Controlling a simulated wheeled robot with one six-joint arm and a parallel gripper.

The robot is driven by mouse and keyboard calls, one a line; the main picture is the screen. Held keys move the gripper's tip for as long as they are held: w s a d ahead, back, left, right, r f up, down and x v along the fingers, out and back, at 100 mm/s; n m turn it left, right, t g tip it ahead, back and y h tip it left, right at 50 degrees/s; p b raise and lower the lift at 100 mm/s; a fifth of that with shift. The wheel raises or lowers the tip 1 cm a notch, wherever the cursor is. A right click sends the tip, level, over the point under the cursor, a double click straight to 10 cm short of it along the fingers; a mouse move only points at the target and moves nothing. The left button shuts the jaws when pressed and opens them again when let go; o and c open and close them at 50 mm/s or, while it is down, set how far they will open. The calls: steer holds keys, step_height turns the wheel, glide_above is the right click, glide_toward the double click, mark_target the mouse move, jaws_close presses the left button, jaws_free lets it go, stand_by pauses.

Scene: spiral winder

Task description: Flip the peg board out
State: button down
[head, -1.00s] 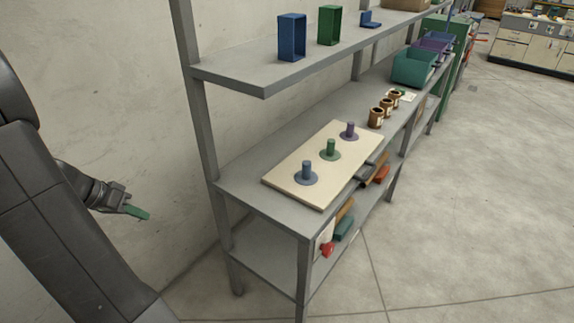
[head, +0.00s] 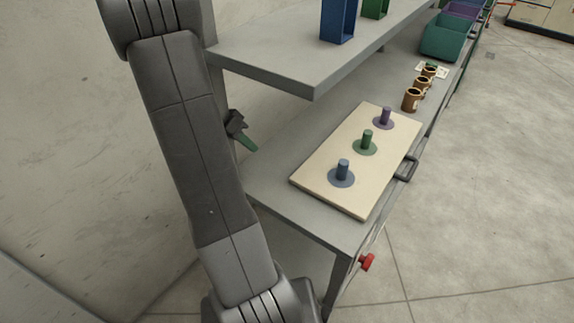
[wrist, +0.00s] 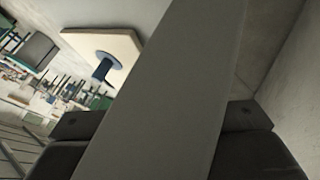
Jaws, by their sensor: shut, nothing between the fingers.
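The peg board (head: 318,178) is a cream panel lying flat on the grey bench. It bears three pegs on round bases: blue (head: 343,170), green (head: 366,140) and purple (head: 385,117). A dark handle (head: 406,168) shows at its right edge. My gripper (head: 245,141), with green fingers, is shut and empty, left of the board and apart from it, beside the shelf post. My arm hides part of the gripper in the head view. In the wrist view, the board (wrist: 112,45) and its blue peg (wrist: 103,69) show tilted at upper left, behind a grey post.
An upper shelf (head: 300,58) overhangs the bench's back and holds a blue box (head: 338,20) and a green box (head: 374,8). Several brown cups (head: 412,99) and a teal bin (head: 442,37) stand beyond the board. A red knob (head: 367,262) is low at the front. Floor at right is clear.

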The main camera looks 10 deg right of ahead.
mark_target(333, 198)
steer(key=shift+f, duration=0.1)
steer(key=x, duration=1)
steer(key=shift+d+p, duration=0.1)
steer(key=shift+p, duration=0.2)
steer(key=shift+s+d+p, duration=0.35)
steer(key=shift+s+d, duration=0.5)
steer(key=shift+s, duration=0.15)
steer(key=shift+s+d, duration=0.4)
steer(key=shift+s, duration=0.1)
steer(key=shift+s+d, duration=0.1)
steer(key=shift+s+d+b, duration=0.15)
steer(key=shift+s+b, duration=0.05)
steer(key=shift+b, duration=0.3)
steer(key=s+d+b, duration=0.4)
steer(key=s+b, duration=0.1)
steer(key=s+d+b, duration=0.5)
steer(key=shift+f+b, duration=0.1)
steer(key=shift+b, duration=0.25)
steer(key=shift+s+d+r+b, duration=0.2)
steer(key=shift+s+d+b, duration=0.1)
steer(key=shift+s+d, duration=0.15)
